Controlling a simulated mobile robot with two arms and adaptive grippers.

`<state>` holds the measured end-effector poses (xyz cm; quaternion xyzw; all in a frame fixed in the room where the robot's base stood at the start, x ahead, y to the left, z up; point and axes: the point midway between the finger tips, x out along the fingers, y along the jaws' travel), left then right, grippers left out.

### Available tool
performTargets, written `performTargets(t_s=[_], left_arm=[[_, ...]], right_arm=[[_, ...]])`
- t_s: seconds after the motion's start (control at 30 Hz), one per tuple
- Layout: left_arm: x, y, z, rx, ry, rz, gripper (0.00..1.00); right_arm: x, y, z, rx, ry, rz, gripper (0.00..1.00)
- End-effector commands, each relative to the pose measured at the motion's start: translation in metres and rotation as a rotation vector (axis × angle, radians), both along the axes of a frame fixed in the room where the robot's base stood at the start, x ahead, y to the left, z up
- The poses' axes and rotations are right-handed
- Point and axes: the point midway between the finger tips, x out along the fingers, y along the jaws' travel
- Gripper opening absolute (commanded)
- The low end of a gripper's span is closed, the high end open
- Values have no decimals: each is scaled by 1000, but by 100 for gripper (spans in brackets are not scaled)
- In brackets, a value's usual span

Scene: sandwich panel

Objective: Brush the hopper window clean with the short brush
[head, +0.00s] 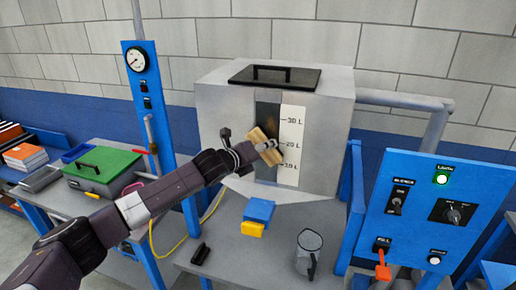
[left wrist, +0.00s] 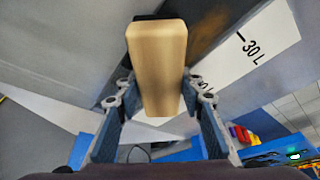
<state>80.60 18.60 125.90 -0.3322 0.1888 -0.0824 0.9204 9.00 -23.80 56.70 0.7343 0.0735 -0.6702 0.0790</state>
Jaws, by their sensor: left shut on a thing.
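My left gripper (head: 268,149) is shut on a short wooden brush (head: 262,157) and holds it in front of the hopper window (head: 267,112). In the left wrist view the gripper (left wrist: 158,115) has one finger on each side of the brush's pale wooden block (left wrist: 157,55). A dark strip at its far end shows there; I cannot tell whether it touches the window. The dark window is a tall strip in the front of the grey hopper (head: 225,105), with a brownish smear in its upper part. The brush and gripper hide part of the window. My right gripper is not in view.
A litre scale (head: 291,130) runs beside the window. Below stand a clear jug (head: 309,251), a blue and yellow block (head: 258,212) and a small black item (head: 201,253). A blue control panel (head: 465,195) is at right, a gauge post (head: 160,140) at left.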

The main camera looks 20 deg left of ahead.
Motion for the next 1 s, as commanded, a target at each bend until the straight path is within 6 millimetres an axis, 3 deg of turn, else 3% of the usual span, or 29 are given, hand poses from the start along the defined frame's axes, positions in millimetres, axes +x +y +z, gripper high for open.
performTargets(t_s=[0.53,0.73,1.0], left_arm=[[1,-38,0,-1,-1,-3,16],[2,-41,3,0,-3,0,16],[1,-40,20,0,-4,0,16]], right_arm=[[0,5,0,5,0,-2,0],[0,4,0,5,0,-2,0],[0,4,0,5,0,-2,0]])
